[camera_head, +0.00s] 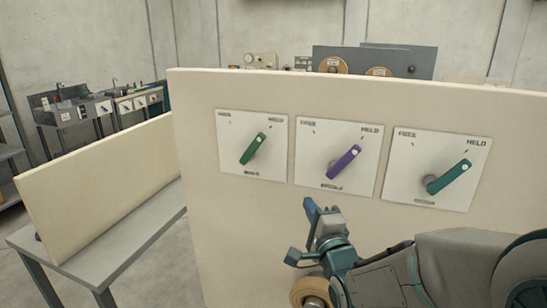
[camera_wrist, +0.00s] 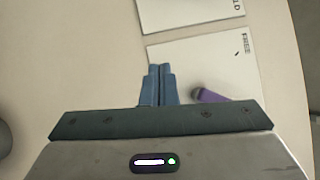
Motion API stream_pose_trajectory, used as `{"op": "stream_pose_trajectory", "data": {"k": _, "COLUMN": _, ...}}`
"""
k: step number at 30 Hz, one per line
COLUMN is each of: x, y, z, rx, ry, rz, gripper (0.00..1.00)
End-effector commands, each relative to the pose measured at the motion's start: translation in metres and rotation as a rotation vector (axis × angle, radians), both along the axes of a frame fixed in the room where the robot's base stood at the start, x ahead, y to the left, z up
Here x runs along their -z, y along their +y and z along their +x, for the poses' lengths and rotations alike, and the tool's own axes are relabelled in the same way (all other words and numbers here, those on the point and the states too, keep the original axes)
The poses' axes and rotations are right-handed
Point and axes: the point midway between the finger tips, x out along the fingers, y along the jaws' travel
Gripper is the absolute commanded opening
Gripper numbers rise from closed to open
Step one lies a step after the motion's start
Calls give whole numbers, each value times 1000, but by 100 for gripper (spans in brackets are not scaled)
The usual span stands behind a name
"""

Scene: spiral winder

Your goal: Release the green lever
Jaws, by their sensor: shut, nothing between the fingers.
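The green lever (camera_head: 253,149) sits on the left white plate (camera_head: 230,125) of the upright cream panel in the head view. It tilts up and right, its upper end toward the HELD mark. My gripper (camera_head: 312,208) is below the plates in the head view, under the gap between the green and purple levers, and apart from the green lever. In the wrist view its blue fingers (camera_wrist: 158,84) are together and empty, near the purple lever (camera_wrist: 210,96). The green lever is not in the wrist view; only part of a plate (camera_wrist: 185,12), likely its own, shows at the top.
The purple lever (camera_head: 344,161) on the middle plate and the teal lever (camera_head: 449,177) on the right plate also tilt toward HELD. A grey table (camera_head: 125,245) with a low cream board (camera_head: 100,185) stands left. The panel face below the green lever is clear.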

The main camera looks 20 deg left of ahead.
Motion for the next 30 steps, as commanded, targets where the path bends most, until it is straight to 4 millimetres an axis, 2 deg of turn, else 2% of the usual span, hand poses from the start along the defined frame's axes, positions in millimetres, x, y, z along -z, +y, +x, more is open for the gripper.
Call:
{"op": "stream_pose_trajectory", "data": {"k": 3, "x": -11, "y": 18, "z": -7, "rx": -82, "ry": -28, "rz": 216, "gripper": 0}}
{"op": "stream_pose_trajectory", "data": {"k": 9, "x": -24, "y": 30, "z": -18, "rx": -174, "ry": -51, "rz": 425, "gripper": 0}}
{"op": "stream_pose_trajectory", "data": {"k": 23, "x": -28, "y": 31, "z": -19, "rx": -190, "ry": -56, "rz": 461, "gripper": 0}}
{"op": "stream_pose_trajectory", "data": {"k": 30, "x": -43, "y": 47, "z": 4, "rx": -190, "ry": -56, "rz": 462, "gripper": 0}}
